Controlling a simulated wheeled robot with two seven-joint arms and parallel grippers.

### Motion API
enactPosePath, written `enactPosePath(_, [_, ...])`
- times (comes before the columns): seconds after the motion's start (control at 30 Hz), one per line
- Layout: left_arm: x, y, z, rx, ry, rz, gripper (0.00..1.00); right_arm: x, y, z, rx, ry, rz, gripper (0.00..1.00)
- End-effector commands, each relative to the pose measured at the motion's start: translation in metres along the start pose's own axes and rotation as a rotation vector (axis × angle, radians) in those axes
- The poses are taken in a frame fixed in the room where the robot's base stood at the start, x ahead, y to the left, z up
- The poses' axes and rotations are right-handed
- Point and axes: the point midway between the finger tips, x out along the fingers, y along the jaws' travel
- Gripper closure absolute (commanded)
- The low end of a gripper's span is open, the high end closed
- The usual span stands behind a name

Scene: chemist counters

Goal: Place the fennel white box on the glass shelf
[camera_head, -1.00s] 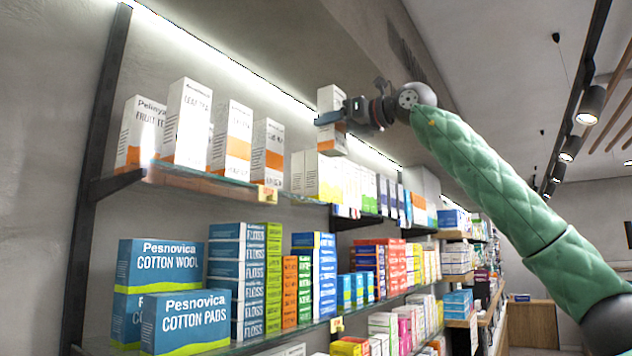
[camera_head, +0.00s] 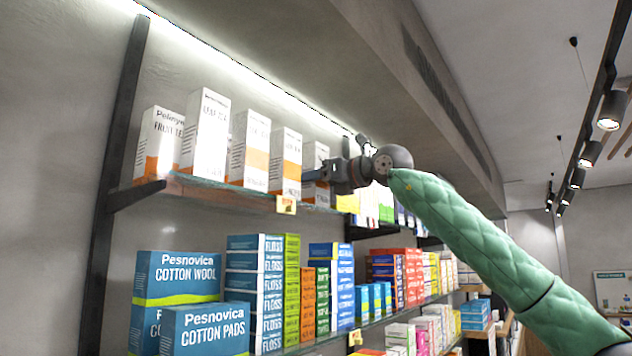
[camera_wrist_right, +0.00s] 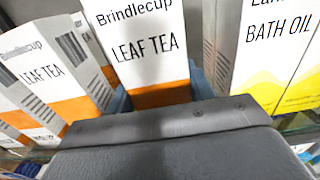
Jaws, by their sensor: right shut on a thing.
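My right gripper (camera_head: 314,175) is shut on a white box with an orange lower band (camera_head: 315,153), at the right end of a row of similar boxes. In the right wrist view this box (camera_wrist_right: 145,45) reads "Brindlecup LEAF TEA" and sits between the bluish fingers; the word fennel is not legible. The box looks upright above the glass shelf (camera_head: 225,189). Its base is partly hidden by the gripper, so I cannot tell whether it touches the glass. My left gripper is not in view.
Another leaf tea box (camera_wrist_right: 48,72) stands close on the left in the wrist view, and a yellow-and-white bath oil box (camera_wrist_right: 268,55) on the right. A lower shelf holds cotton wool (camera_head: 178,277) and floss boxes (camera_head: 257,290). A ceiling ledge (camera_head: 400,85) runs above.

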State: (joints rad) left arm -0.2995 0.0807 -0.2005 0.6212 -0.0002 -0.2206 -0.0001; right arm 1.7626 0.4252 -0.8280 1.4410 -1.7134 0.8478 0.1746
Motion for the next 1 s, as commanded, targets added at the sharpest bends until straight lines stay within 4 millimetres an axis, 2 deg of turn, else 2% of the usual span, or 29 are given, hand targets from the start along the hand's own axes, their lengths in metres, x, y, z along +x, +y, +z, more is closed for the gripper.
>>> enactPosePath(0.37, [0.005,0.0,0.001,-0.001,0.0,0.0,0.64,-0.001,0.0,-0.003,0.0,-0.001,0.0,0.72])
enactPosePath(0.4, [0.004,0.001,0.001,-0.001,-0.001,0.0,0.64,0.0,0.0,-0.002,0.0,-0.001,0.0,0.44])
enactPosePath(0.5, [0.003,0.0,0.002,-0.001,-0.001,0.0,0.64,0.0,0.0,-0.002,0.0,0.0,-0.001,0.26])
enactPosePath(0.9, [-0.003,0.002,0.001,-0.001,-0.001,0.001,0.64,-0.001,0.0,0.003,0.0,0.0,-0.001,0.26])
enactPosePath(1.0, [0.011,0.002,0.002,-0.001,-0.001,0.002,0.64,-0.012,-0.001,-0.003,0.0,-0.001,-0.003,0.26])
